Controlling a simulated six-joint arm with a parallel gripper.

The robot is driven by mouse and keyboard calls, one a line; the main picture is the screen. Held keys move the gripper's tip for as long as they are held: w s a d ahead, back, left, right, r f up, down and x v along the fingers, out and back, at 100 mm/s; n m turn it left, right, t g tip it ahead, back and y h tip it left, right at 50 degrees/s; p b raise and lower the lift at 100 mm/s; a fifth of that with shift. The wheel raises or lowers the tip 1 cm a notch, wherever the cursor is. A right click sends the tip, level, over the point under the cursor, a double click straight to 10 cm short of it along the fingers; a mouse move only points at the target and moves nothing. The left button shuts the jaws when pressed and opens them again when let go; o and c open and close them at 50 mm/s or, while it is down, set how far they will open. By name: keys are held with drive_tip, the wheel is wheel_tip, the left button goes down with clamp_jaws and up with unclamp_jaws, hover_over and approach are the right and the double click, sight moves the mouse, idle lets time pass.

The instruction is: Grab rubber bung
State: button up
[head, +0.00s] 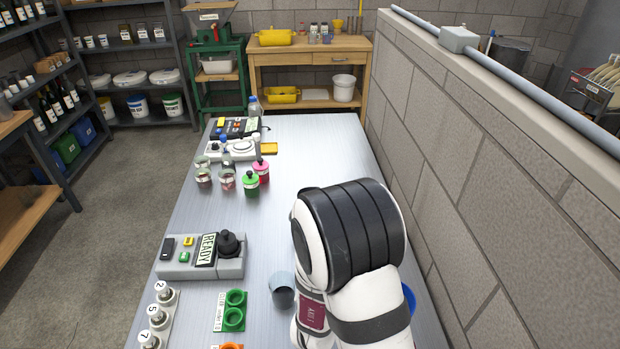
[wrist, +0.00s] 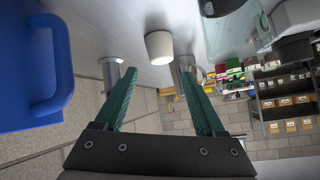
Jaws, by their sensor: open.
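The plug lies ahead of the tips, roughly centred in the gap, and is apart from both fingers. In the head view my arm hides the gripper, and I see no plug there.
Metal cylindrical pieces (wrist: 110,71) show near both fingertips. A blue handled container (wrist: 35,75) is close at the left. In the head view a grey cup (head: 282,291) stands left of my arm, a READY control box (head: 203,268) beyond it. A block wall (head: 440,150) borders the table's right.

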drive_tip(key=shift+w+d+f+n+t+h, duration=0.1)
drive_tip(key=shift+f+n+t+h, duration=0.15)
drive_tip(key=shift+f+t, duration=0.25)
drive_tip(key=shift+w+d+f+n+t+h, duration=0.1)
drive_tip(key=shift+f+n+t+h, duration=0.05)
drive_tip(key=shift+f+n+t, duration=0.35)
drive_tip(key=shift+a+f+n+t, duration=0.25)
drive_tip(key=shift+f+n+t, duration=0.2)
drive_tip(key=shift+n+t, duration=0.2)
drive_tip(key=shift+w+f, duration=0.1)
drive_tip(key=shift+w, duration=0.05)
drive_tip(key=x, duration=0.7)
drive_tip(key=shift+w, duration=0.1)
clamp_jaws()
